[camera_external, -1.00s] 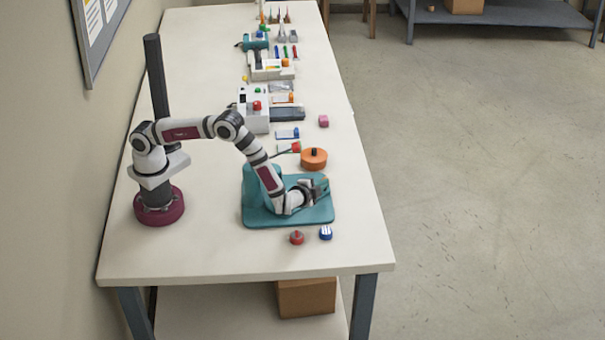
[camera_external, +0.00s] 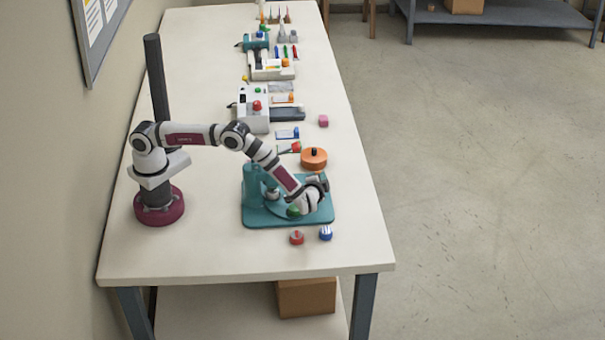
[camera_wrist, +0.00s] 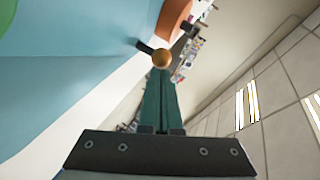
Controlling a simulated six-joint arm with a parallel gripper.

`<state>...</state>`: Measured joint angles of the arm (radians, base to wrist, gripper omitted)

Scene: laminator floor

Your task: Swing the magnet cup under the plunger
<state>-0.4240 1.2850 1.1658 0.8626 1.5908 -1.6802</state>
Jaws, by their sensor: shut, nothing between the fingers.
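A teal press (camera_external: 252,212) stands near the front of the table. A teal round plate lies on its base, with a green round piece (camera_external: 293,211) at its front, partly behind my wrist. I cannot tell whether this is the magnet cup. The plunger is not clearly visible. My gripper (camera_external: 323,184) is at the press's right side, low over the base. In the wrist view its fingers (camera_wrist: 160,78) are shut and empty. A tan ball knob (camera_wrist: 161,57) on a dark rod appears just beyond the tips; I cannot tell whether they touch.
An orange round tub (camera_external: 314,160) stands right behind the press. A red piece (camera_external: 297,238) and a blue piece (camera_external: 326,233) lie in front of it. A grey-white machine (camera_external: 253,110) and small items stand further back. The table's right edge is close.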

